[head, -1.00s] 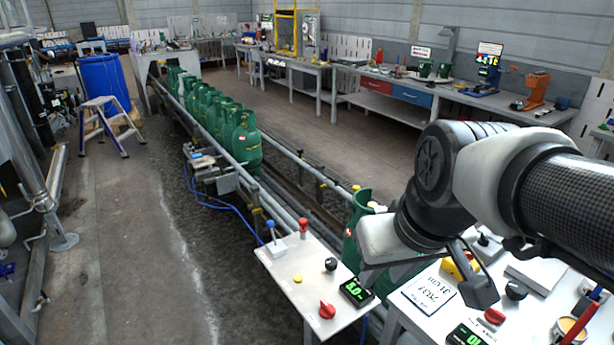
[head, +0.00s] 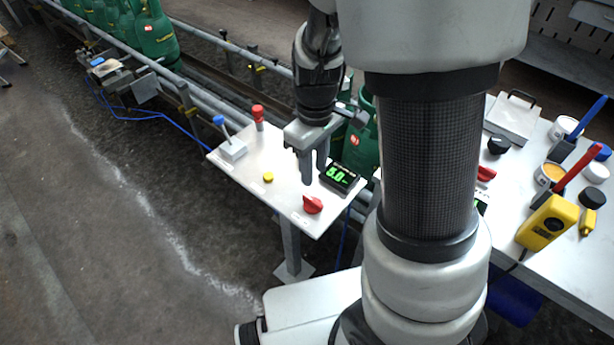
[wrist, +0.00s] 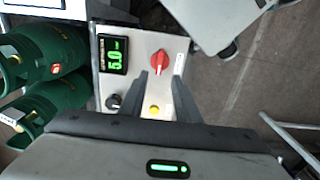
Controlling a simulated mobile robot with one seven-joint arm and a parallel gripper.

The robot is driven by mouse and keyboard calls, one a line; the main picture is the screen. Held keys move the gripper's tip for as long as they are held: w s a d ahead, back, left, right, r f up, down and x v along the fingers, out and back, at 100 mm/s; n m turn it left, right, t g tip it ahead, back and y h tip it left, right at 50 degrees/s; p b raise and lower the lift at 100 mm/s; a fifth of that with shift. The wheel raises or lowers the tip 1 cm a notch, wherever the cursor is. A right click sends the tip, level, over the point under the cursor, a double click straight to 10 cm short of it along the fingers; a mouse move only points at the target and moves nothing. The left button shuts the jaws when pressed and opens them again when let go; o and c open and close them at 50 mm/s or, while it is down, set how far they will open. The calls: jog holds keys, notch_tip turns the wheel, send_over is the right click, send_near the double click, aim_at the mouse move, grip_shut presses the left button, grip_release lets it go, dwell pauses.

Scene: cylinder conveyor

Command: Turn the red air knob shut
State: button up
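The red knob (head: 313,204) sits on the front part of the white control panel (head: 240,170). Beside it is a black display (head: 339,178) with green digits reading 5.0. My gripper (head: 314,176) points down over the panel, behind the knob in the head view. In the wrist view the two fingers are apart with nothing between them. The red knob (wrist: 159,61) appears between and just beyond the fingertips (wrist: 161,72) there, not gripped. The wrist view also shows a black knob (wrist: 113,102) and a yellow button (wrist: 154,109).
A blue lever (head: 222,127) and a red-capped post (head: 258,116) stand at the panel's back left. Green cylinders (head: 155,35) line the conveyor behind. A cluttered table (head: 520,200) at right holds a yellow meter (head: 547,222), tools and another red knob (head: 485,173).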

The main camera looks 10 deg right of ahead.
aim_at(313, 200)
notch_tip(313, 200, down, 11)
jog(key=b, duration=0.2)
jog(key=shift+f+b, duration=0.15)
jog(key=shift+b, duration=0.15)
grip_shut()
